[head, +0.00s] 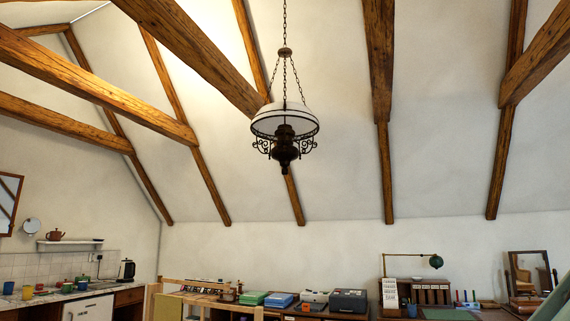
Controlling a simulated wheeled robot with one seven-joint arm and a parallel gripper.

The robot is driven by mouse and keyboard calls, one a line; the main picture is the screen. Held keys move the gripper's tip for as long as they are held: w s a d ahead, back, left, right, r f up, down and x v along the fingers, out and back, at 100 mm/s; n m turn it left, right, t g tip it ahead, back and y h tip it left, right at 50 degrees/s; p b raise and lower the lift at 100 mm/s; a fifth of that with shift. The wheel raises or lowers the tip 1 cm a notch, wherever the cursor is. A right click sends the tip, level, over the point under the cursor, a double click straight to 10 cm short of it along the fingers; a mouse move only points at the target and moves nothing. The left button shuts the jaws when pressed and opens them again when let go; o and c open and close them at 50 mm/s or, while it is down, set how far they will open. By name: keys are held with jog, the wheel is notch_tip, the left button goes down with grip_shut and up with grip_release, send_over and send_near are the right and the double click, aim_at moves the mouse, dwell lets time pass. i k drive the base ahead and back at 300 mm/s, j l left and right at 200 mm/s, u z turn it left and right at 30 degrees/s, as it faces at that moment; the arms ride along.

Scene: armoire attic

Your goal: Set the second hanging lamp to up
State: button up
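One hanging lamp (285,138) shows in the head view, a little right of the upper middle. It has a white dome shade, a dark metal body with scrolled brackets, and hangs on chains from above the frame. I see only this one hanging lamp, so I cannot tell whether it is the second. My gripper is not in view.
Wooden beams (75,85) cross the sloped white ceiling. A long desk along the back wall holds several typewriters (348,301), a brass desk lamp (436,261) and a mirror (529,273). A kitchen counter (60,296) with mugs and a kettle (127,270) stands at left.

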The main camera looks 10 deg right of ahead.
aim_at(284, 123)
jog(key=i+j+u, duration=0.1)
jog(key=u, duration=0.15)
jog(key=i+u, duration=0.3)
jog(key=i+j+z, duration=0.2)
jog(key=i+z, duration=0.15)
jog(key=i, duration=0.15)
